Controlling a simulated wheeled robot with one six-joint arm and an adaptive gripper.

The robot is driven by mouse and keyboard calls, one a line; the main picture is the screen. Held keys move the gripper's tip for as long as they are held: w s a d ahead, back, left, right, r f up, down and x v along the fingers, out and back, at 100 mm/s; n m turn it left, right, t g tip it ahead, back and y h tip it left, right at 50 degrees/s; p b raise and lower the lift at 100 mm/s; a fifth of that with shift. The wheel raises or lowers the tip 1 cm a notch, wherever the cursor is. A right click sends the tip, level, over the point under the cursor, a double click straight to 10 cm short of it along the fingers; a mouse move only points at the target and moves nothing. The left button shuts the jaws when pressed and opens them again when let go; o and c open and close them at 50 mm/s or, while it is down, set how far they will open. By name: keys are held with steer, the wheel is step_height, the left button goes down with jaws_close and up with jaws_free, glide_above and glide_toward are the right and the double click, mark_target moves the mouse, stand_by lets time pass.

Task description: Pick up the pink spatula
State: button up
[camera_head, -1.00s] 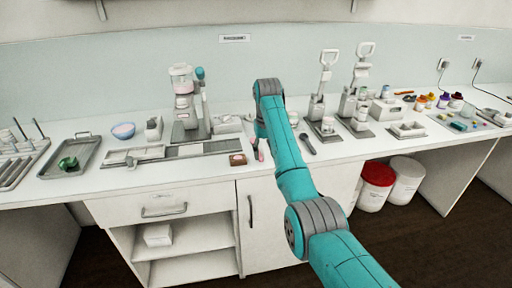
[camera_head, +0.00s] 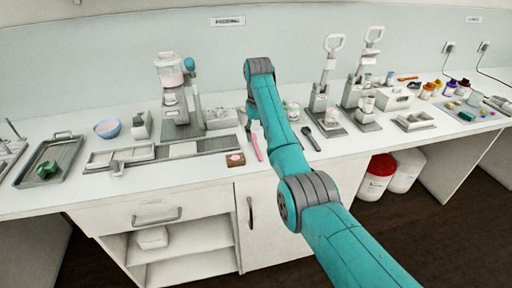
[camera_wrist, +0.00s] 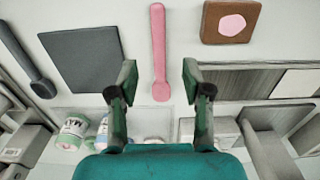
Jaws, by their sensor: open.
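The pink spatula (camera_wrist: 159,50) lies flat on the white counter in the wrist view, lengthwise between my two fingers. It also shows in the head view (camera_head: 256,146) as a thin pink strip beside my arm, partly hidden by it. My gripper (camera_wrist: 157,82) is open and empty, with one finger on each side of the spatula's wider end. It appears to be above the counter, and I see no contact with the spatula. In the head view my gripper (camera_head: 250,120) is small and mostly hidden by my arm.
A dark grey spatula (camera_wrist: 33,72) and a dark square plate (camera_wrist: 82,58) lie left of the pink spatula. A brown block with a pink spot (camera_wrist: 231,22) and a long grey slotted tray (camera_wrist: 237,82) lie to its right. Jars (camera_wrist: 72,131) stand near the gripper.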

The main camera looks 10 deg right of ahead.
mark_target(258, 150)
steer(key=shift+f, duration=3.1)
steer(key=shift+c, duration=0.3)
jaws_close()
